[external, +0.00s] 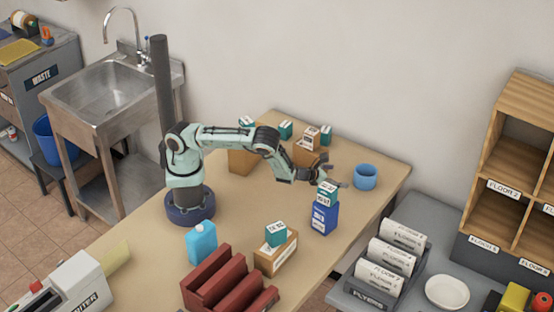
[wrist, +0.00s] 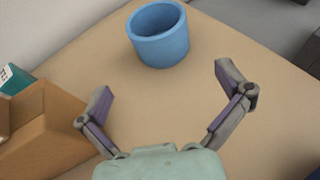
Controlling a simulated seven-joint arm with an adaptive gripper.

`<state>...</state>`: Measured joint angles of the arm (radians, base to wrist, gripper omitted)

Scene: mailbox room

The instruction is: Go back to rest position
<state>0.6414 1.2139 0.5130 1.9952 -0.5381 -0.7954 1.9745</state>
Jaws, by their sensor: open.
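My gripper (external: 339,179) is at the end of my outstretched arm, above the right part of the wooden table (external: 345,240). In the wrist view my gripper (wrist: 165,95) has its two fingers spread wide with nothing between them. A blue cup (external: 366,177) stands on the table just beyond the fingers, apart from them. It also shows upright and with its opening up in the wrist view (wrist: 163,52). In the external view my gripper hangs just behind a blue box with a teal and white carton (external: 327,190) on it; I cannot tell whether they touch.
Brown boxes with small cartons stand at the back, one also at the left of the wrist view (wrist: 45,130). A red rack (external: 225,280), a light blue bottle (external: 201,243) and a box with a carton (external: 276,250) are in front. The table around the cup is clear.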

